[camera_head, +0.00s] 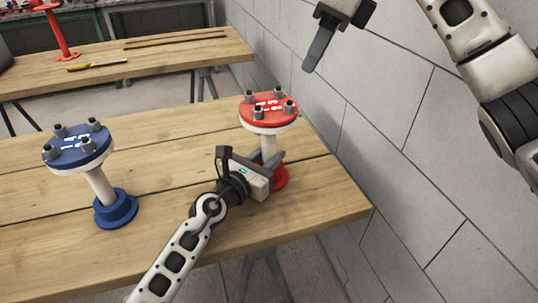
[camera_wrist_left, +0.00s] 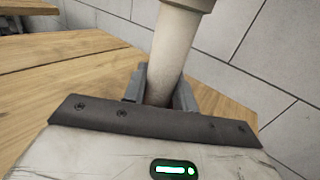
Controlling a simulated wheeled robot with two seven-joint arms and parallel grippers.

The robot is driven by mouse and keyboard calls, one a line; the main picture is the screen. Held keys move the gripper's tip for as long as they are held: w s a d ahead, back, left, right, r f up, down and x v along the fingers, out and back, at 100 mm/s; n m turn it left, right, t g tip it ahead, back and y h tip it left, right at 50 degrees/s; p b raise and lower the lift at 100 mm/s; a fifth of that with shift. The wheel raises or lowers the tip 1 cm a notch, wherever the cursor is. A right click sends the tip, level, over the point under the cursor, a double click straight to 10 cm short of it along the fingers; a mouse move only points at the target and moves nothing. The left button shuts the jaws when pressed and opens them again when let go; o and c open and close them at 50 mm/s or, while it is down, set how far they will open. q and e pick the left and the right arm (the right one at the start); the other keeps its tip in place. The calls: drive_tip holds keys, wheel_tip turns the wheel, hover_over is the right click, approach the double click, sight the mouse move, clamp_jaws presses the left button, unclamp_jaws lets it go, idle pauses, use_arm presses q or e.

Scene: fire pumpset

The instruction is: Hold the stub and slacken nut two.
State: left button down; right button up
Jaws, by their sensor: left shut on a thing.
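The red-topped stub (camera_head: 268,110) stands upright near the right end of the wooden table, with a white pipe and a red base. Several grey nuts stand on its red flange, among white markings too small to read, so I cannot tell which is nut two. My left gripper (camera_head: 269,161) is shut on the stub's white pipe, below the flange. In the left wrist view the pipe (camera_wrist_left: 174,45) rises between the two fingers. My right gripper (camera_head: 322,42) hangs above and to the right of the flange, apart from it. Its fingers overlap in view, hiding whether it is open.
A similar blue-topped stub (camera_head: 78,148) with several nuts stands to the left on the same table (camera_head: 170,150). A grey block wall (camera_head: 385,130) runs close along the right side. Another table (camera_head: 165,52) behind carries a yellow-handled tool (camera_head: 97,63) and a red stand (camera_head: 58,35).

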sight(291, 104)
drive_tip(key=shift+o, duration=0.3)
drive_tip(key=shift+m+t, duration=0.3)
drive_tip(key=shift+m, duration=0.3)
drive_tip(key=x, duration=0.9)
drive_tip(key=shift+s+f, duration=0.1)
drive_tip(key=shift+s, duration=0.25)
clamp_jaws()
